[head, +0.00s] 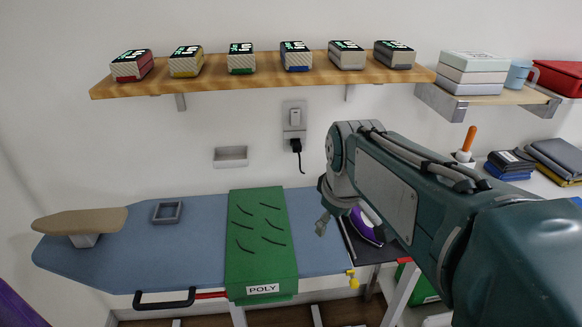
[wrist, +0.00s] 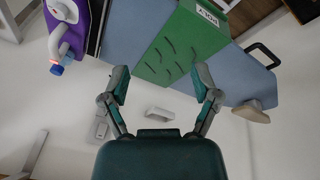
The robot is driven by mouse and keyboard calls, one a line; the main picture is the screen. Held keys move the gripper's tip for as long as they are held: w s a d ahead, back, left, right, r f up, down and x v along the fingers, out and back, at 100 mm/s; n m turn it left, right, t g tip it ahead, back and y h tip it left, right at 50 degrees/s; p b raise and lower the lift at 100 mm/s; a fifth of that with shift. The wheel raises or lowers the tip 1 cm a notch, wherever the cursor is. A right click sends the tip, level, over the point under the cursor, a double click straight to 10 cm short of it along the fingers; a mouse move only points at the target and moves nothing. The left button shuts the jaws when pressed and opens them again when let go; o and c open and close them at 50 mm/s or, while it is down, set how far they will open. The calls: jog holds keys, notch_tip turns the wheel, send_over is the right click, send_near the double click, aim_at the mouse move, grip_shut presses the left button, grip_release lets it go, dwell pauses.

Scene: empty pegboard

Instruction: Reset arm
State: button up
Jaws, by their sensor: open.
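My gripper (head: 322,222) hangs at the end of my bent arm, in front of the ironing board's right part in the head view. In the wrist view my gripper (wrist: 161,78) has its two fingers spread wide with nothing between them. The fingers point toward the green cloth and the board, which look upside down there. My arm comes in from the lower right of the head view and covers part of the right side.
A blue ironing board (head: 200,262) bears a green cloth (head: 258,225) labelled POLY. A purple iron (head: 368,228) stands right of my gripper, partly hidden. A wooden shelf (head: 215,81) with several small boxes runs above. A plug sits in a wall outlet (head: 294,118).

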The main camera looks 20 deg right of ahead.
jog(key=s+a+f+m+t, duration=0.1)
jog(key=s+a+m, duration=0.1)
jog(key=s, duration=0.3)
jog(key=s+a+f+m+t, duration=0.1)
jog(key=s+a+m, duration=0.1)
jog(key=s, duration=0.4)
jog(key=shift+s+a+m, duration=0.25)
jog(key=shift+s+m, duration=0.05)
jog(key=shift+m, duration=0.2)
